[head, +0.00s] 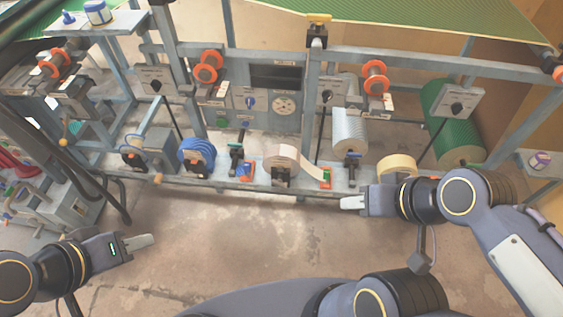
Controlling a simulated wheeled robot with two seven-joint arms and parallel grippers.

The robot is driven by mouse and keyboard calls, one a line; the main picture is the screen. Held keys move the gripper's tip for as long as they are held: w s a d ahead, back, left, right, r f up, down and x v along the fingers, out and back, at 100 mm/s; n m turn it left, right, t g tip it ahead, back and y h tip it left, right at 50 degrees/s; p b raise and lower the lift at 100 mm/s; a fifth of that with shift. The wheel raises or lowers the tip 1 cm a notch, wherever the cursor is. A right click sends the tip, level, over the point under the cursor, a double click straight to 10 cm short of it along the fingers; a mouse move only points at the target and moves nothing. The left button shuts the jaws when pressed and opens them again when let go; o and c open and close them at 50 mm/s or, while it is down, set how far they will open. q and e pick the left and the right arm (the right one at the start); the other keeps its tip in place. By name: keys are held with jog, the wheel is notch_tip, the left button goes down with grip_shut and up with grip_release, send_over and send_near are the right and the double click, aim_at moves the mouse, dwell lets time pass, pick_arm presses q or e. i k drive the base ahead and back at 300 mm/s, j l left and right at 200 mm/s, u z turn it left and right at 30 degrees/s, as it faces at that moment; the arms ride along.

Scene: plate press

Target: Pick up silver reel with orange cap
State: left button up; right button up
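Several reels with orange end caps sit on the machine frame. One (375,78) is right of centre, with a greyish-brown middle between its orange ends. Another (207,67) is left of centre, and a third (52,63) is at the far left. I cannot tell which is the silver one. My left gripper (140,242) is low at the left, over the floor, apart from every reel. My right gripper (352,203) is just in front of the lower shelf, well below the right-hand reel.
The lower shelf carries a blue coil (197,155), a pale tape roll (282,157), a cream roll (397,165) and small clamps. A silvery cylinder (350,130) and a large green roll (455,130) stand at right. Grey rails cross the frame. The floor (240,230) in front is clear.

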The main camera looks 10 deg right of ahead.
aim_at(272, 157)
jog(key=i+j+z, duration=0.3)
jog(key=i+j, duration=0.2)
jog(key=j, duration=0.15)
jog(key=i+j+z, duration=0.15)
jog(key=j, duration=0.2)
jog(key=i+j+z, duration=0.15)
jog(key=i+j, duration=0.15)
jog(key=i+j+z, duration=0.15)
jog(key=j, duration=0.3)
